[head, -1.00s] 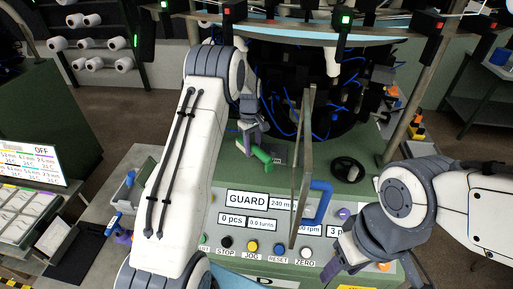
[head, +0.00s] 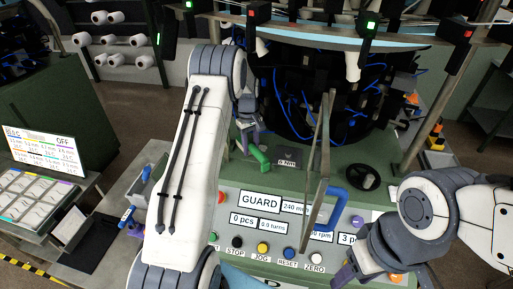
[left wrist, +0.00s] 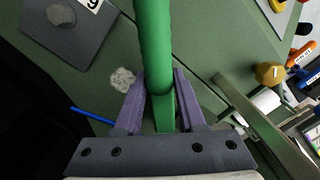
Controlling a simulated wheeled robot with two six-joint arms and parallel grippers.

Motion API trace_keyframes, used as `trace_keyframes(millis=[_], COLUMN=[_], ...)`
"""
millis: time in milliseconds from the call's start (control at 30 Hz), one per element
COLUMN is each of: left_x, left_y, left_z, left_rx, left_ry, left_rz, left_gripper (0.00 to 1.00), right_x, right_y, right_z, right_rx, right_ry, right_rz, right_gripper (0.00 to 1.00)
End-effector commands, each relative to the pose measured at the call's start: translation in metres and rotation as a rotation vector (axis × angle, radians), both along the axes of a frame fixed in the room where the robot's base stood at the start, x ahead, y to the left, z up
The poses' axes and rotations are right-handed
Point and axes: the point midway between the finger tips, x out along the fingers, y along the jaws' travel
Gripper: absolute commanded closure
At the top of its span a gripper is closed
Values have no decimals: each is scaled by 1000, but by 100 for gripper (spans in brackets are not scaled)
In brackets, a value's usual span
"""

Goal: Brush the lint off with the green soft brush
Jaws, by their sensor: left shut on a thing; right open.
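My left gripper (head: 248,138) is shut on the green brush (head: 260,155), over the green machine top. In the left wrist view the brush handle (left wrist: 155,45) runs up between the two purple fingers (left wrist: 158,88). The brush's bristles cannot be made out. A pale fuzzy lint clump (left wrist: 122,80) lies on the green surface just left of the fingers in the left wrist view. My right gripper (head: 350,274) is open and empty near the front right of the control panel.
The tilted guard frame with a blue handle (head: 337,206) stands right of the brush. A dark plate (head: 289,156) and a black handwheel (head: 363,177) are on the machine top. The dark knitting cylinder with blue yarns (head: 300,105) rises behind. Buttons (head: 262,247) line the front panel.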

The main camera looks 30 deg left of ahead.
Motion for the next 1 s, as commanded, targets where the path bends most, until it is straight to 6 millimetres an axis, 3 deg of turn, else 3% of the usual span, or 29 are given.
trace_keyframes(millis=[400, 800, 1000], left_x=[-1, 9, 11], left_y=[0, -39, -46], left_z=[-2, 0, 1], left_rx=[-1, -1, -1], left_ry=[4, 4, 3], left_rz=[0, -3, 0], left_gripper=[100, 100, 100], right_x=[0, 0, 0], right_y=[0, 0, 0], right_z=[0, 2, 3], right_rx=[0, 0, 0], right_ry=[0, 0, 0], right_rz=[0, 0, 0], right_gripper=[48, 48, 48])
